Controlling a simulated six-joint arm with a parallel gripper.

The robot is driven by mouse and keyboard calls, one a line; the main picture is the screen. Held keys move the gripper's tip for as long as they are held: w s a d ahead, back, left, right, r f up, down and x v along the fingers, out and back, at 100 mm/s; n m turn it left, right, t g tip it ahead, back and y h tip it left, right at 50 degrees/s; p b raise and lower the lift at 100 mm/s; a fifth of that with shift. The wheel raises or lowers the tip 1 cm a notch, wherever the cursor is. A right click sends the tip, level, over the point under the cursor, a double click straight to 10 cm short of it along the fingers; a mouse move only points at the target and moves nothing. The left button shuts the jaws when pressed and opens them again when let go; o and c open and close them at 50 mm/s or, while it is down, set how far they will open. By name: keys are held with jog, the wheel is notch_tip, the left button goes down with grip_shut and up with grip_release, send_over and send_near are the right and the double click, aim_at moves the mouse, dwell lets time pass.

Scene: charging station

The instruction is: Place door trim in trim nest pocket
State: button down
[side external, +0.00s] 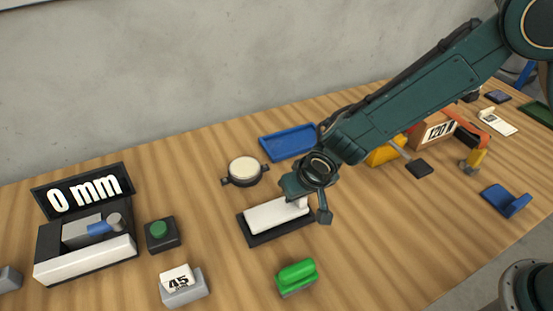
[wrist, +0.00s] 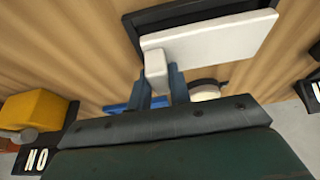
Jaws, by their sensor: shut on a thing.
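The door trim is a white slab (side external: 275,216) with a small upright block at one end. In the wrist view the slab (wrist: 215,38) shows with its block (wrist: 157,66) between my two blue fingers. My gripper (side external: 301,203) is shut on that block; it also shows in the wrist view (wrist: 158,84). The trim nest is a black tray (side external: 263,239) directly under the trim. In the wrist view its dark rim (wrist: 165,19) shows beyond the slab, which looks slightly turned against it. The slab hides the pocket floor; I cannot tell whether it is seated or just above.
A round cream-topped fixture (side external: 245,171) and a blue tray (side external: 288,142) stand behind the nest. A green block (side external: 296,277) is in front. A green button box (side external: 161,234) and 0 mm gauge (side external: 86,236) are left. Bare wood surrounds the nest.

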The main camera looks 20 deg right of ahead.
jog(key=shift+f, duration=0.8)
jog(key=shift+f, duration=0.1)
jog(key=c, duration=1.3)
grip_release()
jog(key=v, duration=1.2)
jog(key=shift+d, duration=0.1)
